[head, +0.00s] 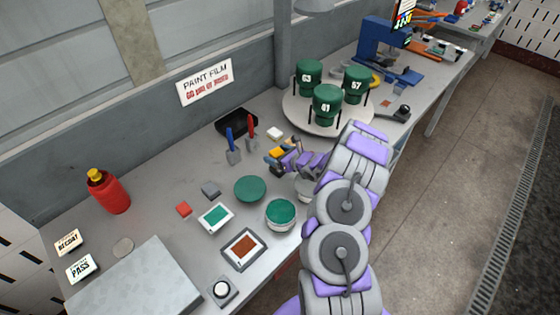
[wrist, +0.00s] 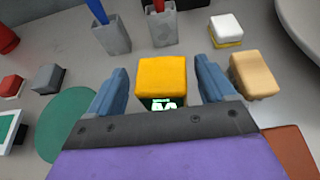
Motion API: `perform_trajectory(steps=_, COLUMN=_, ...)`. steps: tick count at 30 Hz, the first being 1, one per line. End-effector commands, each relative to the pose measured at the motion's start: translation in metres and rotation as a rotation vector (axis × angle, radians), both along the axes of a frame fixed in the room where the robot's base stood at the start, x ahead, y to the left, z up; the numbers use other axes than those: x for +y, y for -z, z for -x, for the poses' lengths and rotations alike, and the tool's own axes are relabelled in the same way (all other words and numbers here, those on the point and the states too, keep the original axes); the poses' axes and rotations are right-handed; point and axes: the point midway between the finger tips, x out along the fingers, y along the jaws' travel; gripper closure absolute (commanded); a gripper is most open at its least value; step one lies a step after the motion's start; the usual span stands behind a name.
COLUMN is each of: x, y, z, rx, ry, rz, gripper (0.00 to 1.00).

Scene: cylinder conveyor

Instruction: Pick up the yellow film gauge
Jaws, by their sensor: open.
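The yellow film gauge (wrist: 162,78) is a small block with a yellow top and a lit green readout on its near face in the wrist view. It sits between the two fingers of my gripper (wrist: 160,92), with a visible gap on both sides. In the head view the gauge (head: 278,153) shows just beyond the tip of my gripper (head: 285,157). My gripper is open around the gauge and not closed on it. The gauge's lower part is hidden by my gripper's body.
A tan block (wrist: 254,75) lies close outside the right finger. A white block (wrist: 226,29) is farther back. Grey holders with a blue marker (head: 230,138) and a red marker (head: 251,128) stand behind. A turntable (head: 295,112) with green cylinders is at the right.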

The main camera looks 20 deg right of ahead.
Motion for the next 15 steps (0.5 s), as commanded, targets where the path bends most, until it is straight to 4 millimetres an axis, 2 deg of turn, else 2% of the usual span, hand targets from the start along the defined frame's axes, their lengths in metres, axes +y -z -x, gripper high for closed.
perform_trajectory(steps=6, x=-0.0041, y=0.0013, z=-0.0001, rx=0.001, ry=0.000, rz=-0.005, gripper=0.17)
perform_trajectory(steps=15, x=-0.0071, y=0.0023, z=0.0003, rx=0.002, ry=0.001, rz=-0.007, gripper=0.46)
